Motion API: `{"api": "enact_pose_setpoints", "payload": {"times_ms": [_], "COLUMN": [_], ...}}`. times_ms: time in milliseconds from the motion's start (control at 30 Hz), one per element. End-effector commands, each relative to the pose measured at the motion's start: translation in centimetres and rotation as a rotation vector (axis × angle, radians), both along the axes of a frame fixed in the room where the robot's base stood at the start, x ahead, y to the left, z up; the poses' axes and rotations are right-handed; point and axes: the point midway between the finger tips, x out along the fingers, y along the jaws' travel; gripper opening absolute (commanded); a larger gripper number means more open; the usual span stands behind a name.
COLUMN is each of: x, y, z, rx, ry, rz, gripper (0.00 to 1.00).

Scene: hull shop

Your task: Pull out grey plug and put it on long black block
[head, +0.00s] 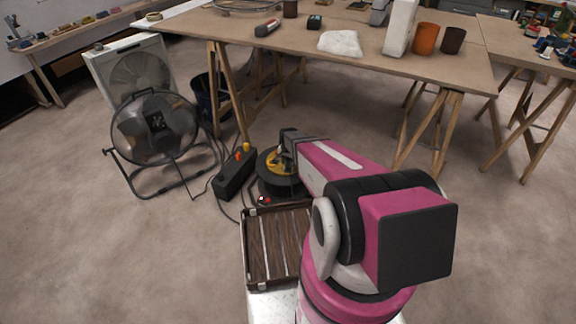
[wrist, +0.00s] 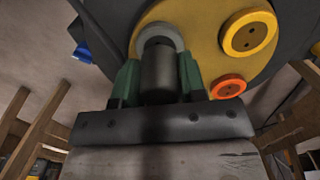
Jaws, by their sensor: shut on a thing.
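The grey plug (wrist: 160,40) is between the green fingers of my gripper (wrist: 158,78), which are shut on it. Its round grey rim shows against the yellow face of the cable reel (wrist: 200,30); I cannot tell whether it is seated there or just clear. A yellow round plug (wrist: 248,35) and an orange one (wrist: 228,88) are on the same face, to the right. In the head view my gripper (head: 287,150) is over the reel (head: 283,186), and the plug is hidden. The long black block (head: 233,180) lies on the floor left of the reel, with orange and yellow pieces at its far end.
A black floor fan (head: 155,125) stands left of the block, with dark cables on the floor between. The workbench (head: 350,55) and its wooden trestle legs rise behind the reel. Small red and white pieces (head: 263,199) lie at the reel's near edge.

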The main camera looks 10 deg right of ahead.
Motion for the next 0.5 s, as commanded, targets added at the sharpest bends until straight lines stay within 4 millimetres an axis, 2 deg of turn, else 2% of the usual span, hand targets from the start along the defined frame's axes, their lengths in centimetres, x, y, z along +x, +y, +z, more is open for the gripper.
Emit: {"api": "enact_pose_setpoints", "payload": {"times_ms": [500], "x": [-0.1], "y": [0.0], "z": [1.8], "rx": [0.001], "ry": [0.001], "rz": [0.0], "gripper": [0.0]}}
